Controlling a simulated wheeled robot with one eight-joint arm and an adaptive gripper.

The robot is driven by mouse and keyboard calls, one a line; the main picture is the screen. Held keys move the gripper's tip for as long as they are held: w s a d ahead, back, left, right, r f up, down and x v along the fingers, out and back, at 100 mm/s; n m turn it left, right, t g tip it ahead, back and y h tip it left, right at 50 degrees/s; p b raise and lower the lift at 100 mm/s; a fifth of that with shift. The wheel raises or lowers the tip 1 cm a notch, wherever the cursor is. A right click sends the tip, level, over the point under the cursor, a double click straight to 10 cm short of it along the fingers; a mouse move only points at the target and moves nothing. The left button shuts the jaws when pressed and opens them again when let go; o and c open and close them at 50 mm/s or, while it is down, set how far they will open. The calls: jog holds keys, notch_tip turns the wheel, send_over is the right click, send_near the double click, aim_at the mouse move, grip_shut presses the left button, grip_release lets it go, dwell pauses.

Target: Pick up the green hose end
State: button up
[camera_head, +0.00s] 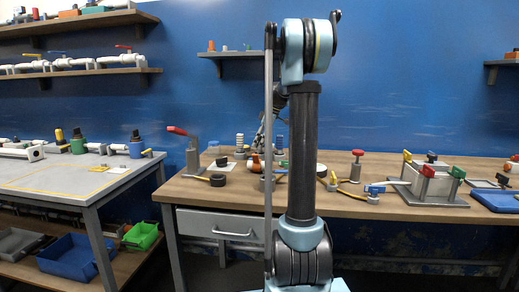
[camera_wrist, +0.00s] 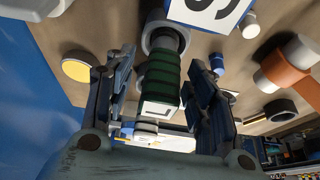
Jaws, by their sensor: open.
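In the wrist view a ribbed green cylindrical piece (camera_wrist: 160,75), which looks like the green hose end, has a pale end face toward the camera and a grey ring (camera_wrist: 165,37) at its far end. My gripper (camera_wrist: 163,85) is open, with one finger on each side of the green piece. Small gaps seem to show at both sides; I cannot tell whether a finger touches it. In the head view my arm hides the green piece and most of my gripper.
The wooden bench (camera_head: 400,207) holds a white-marked card (camera_wrist: 212,10), an orange-and-white piece (camera_wrist: 290,65), a blue cap (camera_wrist: 217,62) and a dark ring (camera_wrist: 281,109) near the gripper. A metal box with coloured clamps (camera_head: 432,184) stands right. A grey table (camera_head: 65,181) stands left.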

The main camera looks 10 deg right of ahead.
jog(key=shift+f, duration=0.1)
jog(key=shift+c, duration=0.6)
grip_shut()
